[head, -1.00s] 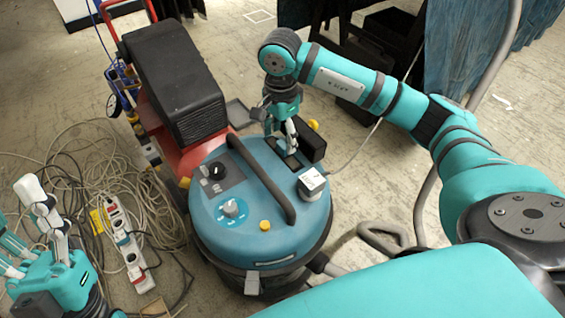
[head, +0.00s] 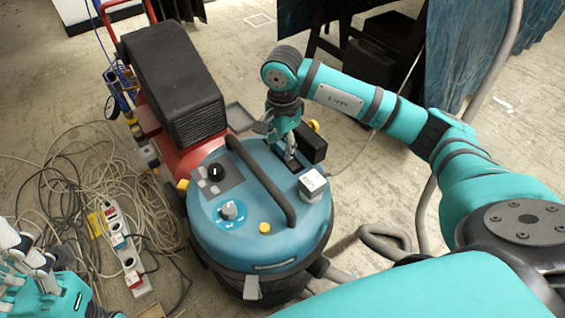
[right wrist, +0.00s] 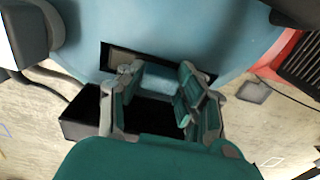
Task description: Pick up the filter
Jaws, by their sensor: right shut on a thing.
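The blue round-topped vacuum machine (head: 250,235) stands on the floor in the middle of the head view. My right gripper (head: 290,155) points down at the dark slot in its lid, beside a black box (head: 313,143). In the right wrist view the fingers (right wrist: 157,76) are shut on a pale blue block (right wrist: 157,80), apparently the filter, over the dark slot. How far the block sits inside the slot is hidden. My left gripper (head: 30,262) is at the lower left edge, partly cut off, away from the machine; its opening is unclear.
A white-topped cylinder (head: 312,184) and a dark handle (head: 262,180) rise from the lid near my right gripper. A red and black compressor (head: 180,85) stands close behind left. Tangled cables and a power strip (head: 125,255) lie on the floor at left.

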